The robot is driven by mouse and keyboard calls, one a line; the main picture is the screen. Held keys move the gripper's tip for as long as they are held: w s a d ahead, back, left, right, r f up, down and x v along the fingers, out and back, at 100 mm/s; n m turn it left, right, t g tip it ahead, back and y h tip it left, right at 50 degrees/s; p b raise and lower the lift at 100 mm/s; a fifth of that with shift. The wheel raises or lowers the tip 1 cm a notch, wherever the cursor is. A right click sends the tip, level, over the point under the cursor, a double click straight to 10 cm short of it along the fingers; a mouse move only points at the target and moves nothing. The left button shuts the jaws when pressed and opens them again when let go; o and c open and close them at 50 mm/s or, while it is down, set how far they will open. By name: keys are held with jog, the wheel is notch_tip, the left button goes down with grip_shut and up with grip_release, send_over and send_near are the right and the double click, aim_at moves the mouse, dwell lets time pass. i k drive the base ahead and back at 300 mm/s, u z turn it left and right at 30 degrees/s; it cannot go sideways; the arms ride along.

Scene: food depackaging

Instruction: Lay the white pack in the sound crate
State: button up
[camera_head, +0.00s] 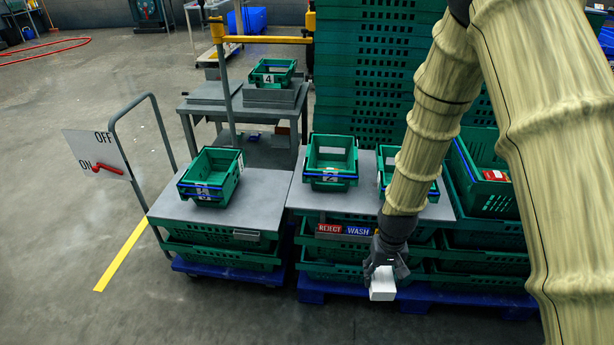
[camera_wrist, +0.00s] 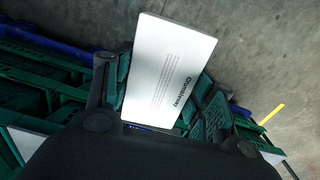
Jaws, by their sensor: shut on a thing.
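My gripper (camera_head: 384,268) is shut on the white pack (camera_head: 382,289) and holds it in the air in front of the table's front edge. In the wrist view the white pack (camera_wrist: 168,70) sits tilted between the two fingers of my gripper (camera_wrist: 160,95), with dark print on its face. Green crates stand on the grey tabletops: a left one (camera_head: 210,178), a middle one (camera_head: 331,163) and a right one (camera_head: 384,172) partly hidden behind my arm. I cannot tell which is the sound crate.
REJECT (camera_head: 328,228) and WASH (camera_head: 357,231) signs hang below the tabletop edge. A right-hand green crate (camera_head: 468,185) holds a red item (camera_head: 496,175). A crate marked 4 (camera_head: 271,72) stands further back. An ON/OFF board (camera_head: 97,152) stands at left. The floor in front is clear.

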aim_at(331, 164)
jog(key=u, duration=1.7)
jog(key=i, duration=1.1)
jog(key=z, duration=1.85)
